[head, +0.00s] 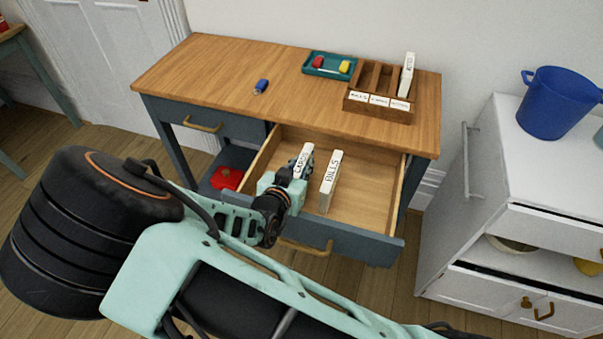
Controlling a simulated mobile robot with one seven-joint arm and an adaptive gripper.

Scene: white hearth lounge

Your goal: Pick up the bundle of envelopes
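Two white upright bundles stand in the open drawer (365,190) of the desk. One bundle is marked CARDS (304,158) and the other, to its right, is marked BILLS (330,180). A third white bundle (408,74) stands in the right slot of the wooden sorter (380,107) on the desk; its lettering is too small to read surely. My gripper (295,176) is at the drawer, right against the CARDS bundle and left of the BILLS bundle. Its wrist hides the fingertips and the lower part of the CARDS bundle, so I cannot tell whether it grips it.
The wooden desk top (210,70) holds a small blue object (261,86) and a teal tray (330,72) with a red and a yellow item. The sorter's other slots look empty. A red object (227,178) lies beneath the desk. A white cabinet (470,180) with a blue bucket (551,103) stands right.

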